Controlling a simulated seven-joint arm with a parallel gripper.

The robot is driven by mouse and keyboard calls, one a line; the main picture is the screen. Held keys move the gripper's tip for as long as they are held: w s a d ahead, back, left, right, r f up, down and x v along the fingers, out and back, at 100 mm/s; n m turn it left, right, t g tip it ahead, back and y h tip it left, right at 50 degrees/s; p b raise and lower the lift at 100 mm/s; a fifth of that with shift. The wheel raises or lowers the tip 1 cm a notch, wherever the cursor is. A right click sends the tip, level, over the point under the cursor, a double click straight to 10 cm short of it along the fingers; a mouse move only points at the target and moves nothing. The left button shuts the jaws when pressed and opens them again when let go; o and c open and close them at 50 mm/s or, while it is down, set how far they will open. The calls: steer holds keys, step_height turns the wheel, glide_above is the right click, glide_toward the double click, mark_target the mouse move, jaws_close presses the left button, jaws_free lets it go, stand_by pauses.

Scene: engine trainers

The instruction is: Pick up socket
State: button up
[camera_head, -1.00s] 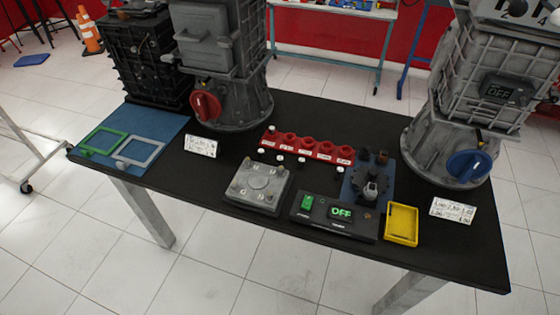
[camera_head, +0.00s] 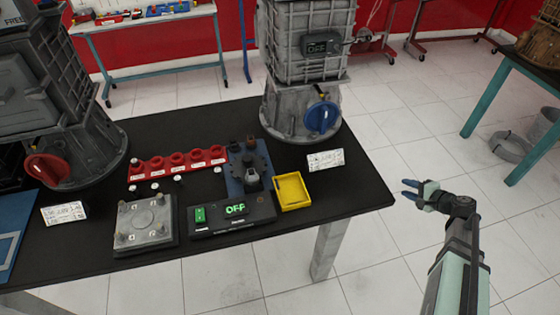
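No single piece is clearly marked as the socket. A dark cylinder (camera_head: 236,146) and a brownish cylinder (camera_head: 250,141) stand at the back of a blue plate on the table. A grey metal piece (camera_head: 252,181) stands nearer the front of that plate, by a dark round fixture (camera_head: 249,163). Several small white-topped pieces (camera_head: 178,178) sit in front of a red rack (camera_head: 176,163).
A grey engine with a blue knob (camera_head: 322,117) stands behind, another with a red knob (camera_head: 47,168) at left. The table's right front corner is clear.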

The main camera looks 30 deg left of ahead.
steer(key=w+a+r+y, duration=0.1)
steer(key=w+a+r, duration=0.1)
steer(key=a+r, duration=0.35)
steer(key=w+a+r+y, duration=0.2)
steer(key=r, duration=0.6)
step_height(320, 180, up, 8)
steer(key=f+n+g+h, duration=0.1)
steer(key=n+g+h, duration=0.65)
steer(key=n, duration=1.95)
glide_above(155, 186)
steer(key=d, duration=0.5)
steer(key=t+h, duration=0.1)
steer(key=x, duration=1.2)
steer(key=shift+w+a+f, duration=0.15)
steer(key=shift+w+f, duration=0.1)
steer(key=shift+f, duration=0.05)
steer(key=shift+c, duration=0.3)
